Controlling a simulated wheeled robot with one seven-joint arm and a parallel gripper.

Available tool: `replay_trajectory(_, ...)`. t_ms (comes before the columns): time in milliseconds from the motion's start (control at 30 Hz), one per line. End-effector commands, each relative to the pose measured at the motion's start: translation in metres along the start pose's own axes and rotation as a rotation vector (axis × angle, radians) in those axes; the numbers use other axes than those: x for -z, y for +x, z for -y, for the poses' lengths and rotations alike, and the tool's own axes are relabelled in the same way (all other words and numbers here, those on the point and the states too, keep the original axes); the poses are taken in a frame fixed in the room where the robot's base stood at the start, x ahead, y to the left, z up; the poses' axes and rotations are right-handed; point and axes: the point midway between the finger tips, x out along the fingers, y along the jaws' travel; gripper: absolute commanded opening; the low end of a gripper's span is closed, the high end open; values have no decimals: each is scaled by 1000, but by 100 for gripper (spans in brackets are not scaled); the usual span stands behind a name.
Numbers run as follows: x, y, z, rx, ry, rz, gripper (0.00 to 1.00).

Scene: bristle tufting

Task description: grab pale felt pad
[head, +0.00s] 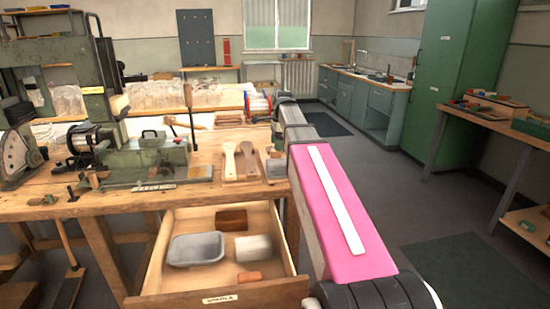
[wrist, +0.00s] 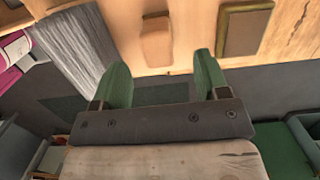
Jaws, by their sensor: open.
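A pale, whitish pad (head: 253,248), which looks like the felt pad, lies in the open drawer (head: 165,262) under the bench, right of a grey tray (head: 196,249). My gripper (wrist: 163,75) shows in the wrist view with two green fingers spread apart and nothing between them. Beyond the fingertips are a tan wooden block (wrist: 156,40) and a dark-framed brown block (wrist: 245,28) on a pale wood surface. I cannot make out the pale pad in the wrist view, nor clearly my fingers in the head view.
The drawer also holds a brown block (head: 231,220) and an orange block (head: 250,277). Wooden brush bodies (head: 238,160) and a green machine (head: 160,152) stand on the bench (head: 75,205). My pink arm link passes right of the drawer. The floor to the right is open.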

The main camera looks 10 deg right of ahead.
Motion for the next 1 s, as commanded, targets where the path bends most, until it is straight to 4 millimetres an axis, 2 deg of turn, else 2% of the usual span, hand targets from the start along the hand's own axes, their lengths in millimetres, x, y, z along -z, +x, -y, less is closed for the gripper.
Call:
replay_trajectory(100, 0, 13, -1, -1, 0, 0, 68)
replay_trajectory(333, -1, 26, -1, -1, -1, 0, 68)
replay_trajectory(600, -2, 61, -2, -2, -1, 0, 68)
replay_trajectory(900, -2, 68, -2, 0, -1, 0, 68)
replay_trajectory(933, -2, 67, -2, 0, -1, 0, 62)
replay_trajectory(1000, -2, 67, -2, 0, -1, 0, 39)
